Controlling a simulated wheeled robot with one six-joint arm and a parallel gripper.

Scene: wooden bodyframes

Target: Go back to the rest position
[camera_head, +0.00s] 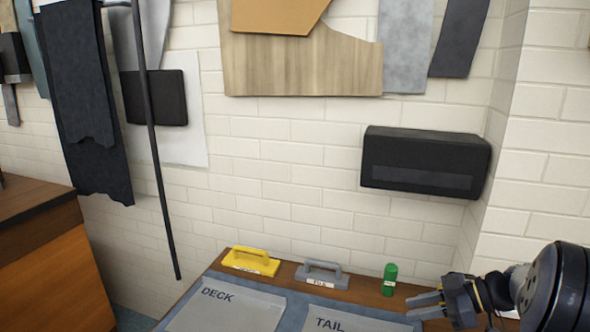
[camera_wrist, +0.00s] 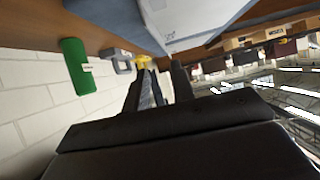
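My gripper (camera_head: 424,306) is at the lower right of the head view, beside the right part of the workbench and pointing left. Its two fingers are apart with nothing between them; they also show apart in the wrist view (camera_wrist: 163,84). A green cylinder (camera_head: 389,280) with a white label stands on the wooden bench just beyond the fingertips, not touching them. In the wrist view the green cylinder (camera_wrist: 79,66) appears to the left of the fingers.
A yellow handled tool (camera_head: 251,261) and a grey one (camera_head: 322,275) sit along the bench's back edge. Flat panels marked DECK (camera_head: 228,305) and TAIL (camera_head: 345,322) lie in front. A black box (camera_head: 424,162) is on the brick wall. A dark pole (camera_head: 152,140) hangs left.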

